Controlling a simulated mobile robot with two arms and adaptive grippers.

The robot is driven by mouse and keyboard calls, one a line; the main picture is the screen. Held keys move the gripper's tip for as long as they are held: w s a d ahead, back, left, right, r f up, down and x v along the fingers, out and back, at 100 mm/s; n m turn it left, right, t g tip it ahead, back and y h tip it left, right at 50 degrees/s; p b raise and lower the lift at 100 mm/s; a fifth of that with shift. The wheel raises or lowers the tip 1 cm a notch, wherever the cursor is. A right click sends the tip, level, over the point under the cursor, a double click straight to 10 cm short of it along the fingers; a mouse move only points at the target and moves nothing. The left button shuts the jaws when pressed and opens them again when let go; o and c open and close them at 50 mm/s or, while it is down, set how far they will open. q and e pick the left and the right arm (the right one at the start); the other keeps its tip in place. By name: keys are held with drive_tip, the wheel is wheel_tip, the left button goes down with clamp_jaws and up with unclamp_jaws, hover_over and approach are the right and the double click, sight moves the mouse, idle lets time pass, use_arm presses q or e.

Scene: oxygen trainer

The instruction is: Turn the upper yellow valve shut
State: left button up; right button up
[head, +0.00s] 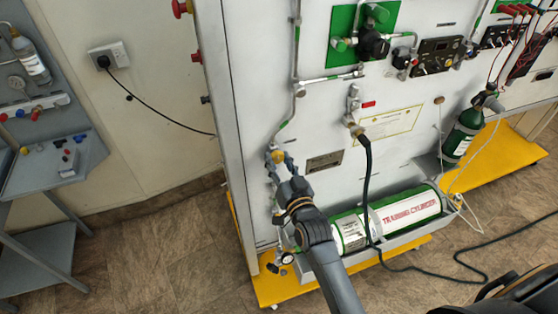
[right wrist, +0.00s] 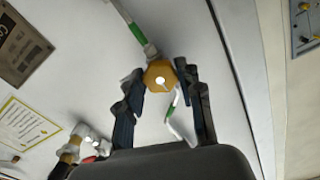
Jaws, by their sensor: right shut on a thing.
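The upper yellow valve (head: 278,156) sits on the vertical pipe at the lower left of the white panel. In the right wrist view its yellow knob (right wrist: 158,70) shows as a faceted cap with a pale centre. My right gripper (head: 281,173) reaches up to it from below, and its two dark fingers (right wrist: 161,82) stand on either side of the knob, shut on it. The gripper hides part of the pipe below the valve. I cannot make out a lower yellow valve. My left gripper is not in view.
A green and white training cylinder (head: 405,215) lies in a tray right of my arm. A black hose (head: 367,190) hangs from the panel to the floor. A small gauge (head: 287,258) sits low by the yellow base (head: 275,287). A grey side bench (head: 50,170) stands at left.

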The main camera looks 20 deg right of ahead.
drive_tip(key=shift+f, duration=0.1)
drive_tip(key=o, duration=1.2)
drive_tip(key=shift+c, duration=0.2)
drive_tip(key=s, duration=1.2)
drive_tip(key=shift+d, duration=0.2)
